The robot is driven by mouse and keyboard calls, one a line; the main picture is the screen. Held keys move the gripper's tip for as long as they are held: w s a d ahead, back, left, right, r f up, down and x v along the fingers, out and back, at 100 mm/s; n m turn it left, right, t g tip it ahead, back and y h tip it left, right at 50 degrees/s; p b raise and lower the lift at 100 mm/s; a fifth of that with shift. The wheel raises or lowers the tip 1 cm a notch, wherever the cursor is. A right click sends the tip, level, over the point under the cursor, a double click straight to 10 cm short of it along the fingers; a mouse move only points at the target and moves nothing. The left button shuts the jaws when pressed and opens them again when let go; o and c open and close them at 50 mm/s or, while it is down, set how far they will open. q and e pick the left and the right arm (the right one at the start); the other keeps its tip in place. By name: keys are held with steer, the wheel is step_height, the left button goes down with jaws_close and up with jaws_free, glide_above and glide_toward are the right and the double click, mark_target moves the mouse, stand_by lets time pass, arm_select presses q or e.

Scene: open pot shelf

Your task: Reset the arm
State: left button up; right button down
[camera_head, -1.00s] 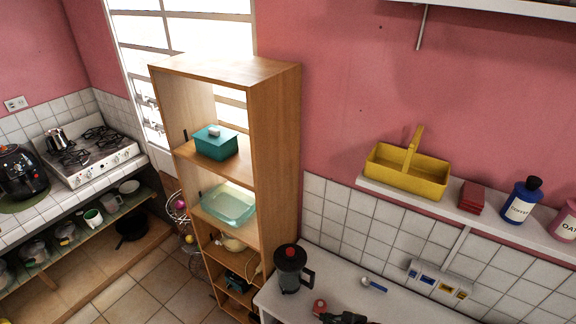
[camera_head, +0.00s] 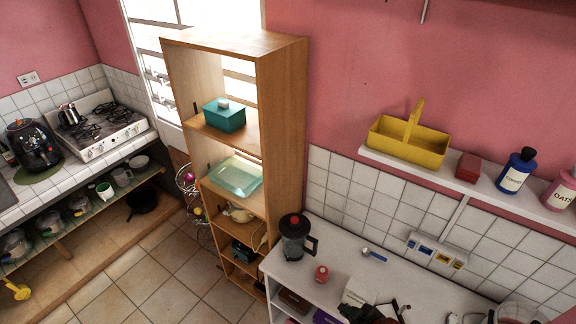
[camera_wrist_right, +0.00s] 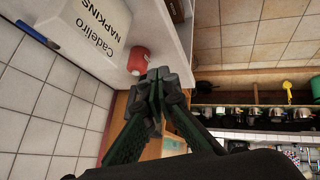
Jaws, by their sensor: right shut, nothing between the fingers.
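My right gripper (camera_head: 366,312) shows dark at the bottom edge of the head view, over the white counter (camera_head: 410,275) and partly cut off. In the right wrist view, the right gripper (camera_wrist_right: 158,75) has its dark fingers together with nothing between them. Just beyond its tips in that view are a small red item (camera_wrist_right: 138,61) and a white napkin holder (camera_wrist_right: 90,28). The same red item (camera_head: 321,273) and napkin holder (camera_head: 357,291) stand on the counter in the head view. My left gripper is not in view.
A tall open wooden shelf (camera_head: 285,120) stands left of the counter, holding a teal box (camera_head: 224,118) and a glass dish (camera_head: 236,178). A yellow basket (camera_head: 408,138) sits on the wall shelf. Tiled floor (camera_head: 135,280) is clear at left.

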steer(key=s+d+f+m+g+h, duration=0.2)
steer(key=s+d+m+g+h, duration=0.2)
steer(key=s+d+m, duration=1)
steer(key=s+f+n+b, duration=0.1)
steer(key=s+f+b, duration=0.15)
steer(key=f, duration=0.95)
steer(key=s+f+n+g+b, duration=0.15)
steer(key=f+b, duration=0.25)
steer(key=f, duration=0.8)
steer(key=s+f+n+t+b, duration=0.15)
steer(key=f+b, duration=0.25)
steer(key=f, duration=0.9)
arm_select(q)
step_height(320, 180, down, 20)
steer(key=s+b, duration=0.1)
steer(key=b, duration=0.8)
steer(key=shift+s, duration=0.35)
arm_select(e)
steer(key=s+f+g, duration=0.1)
steer(key=s+f, duration=0.9)
steer(key=f, duration=0.4)
steer(key=s+f+n+g, duration=0.1)
steer(key=s+f, duration=0.9)
steer(key=f, duration=0.5)
steer(key=shift+s+d, duration=0.2)
steer(key=shift+s, duration=0.15)
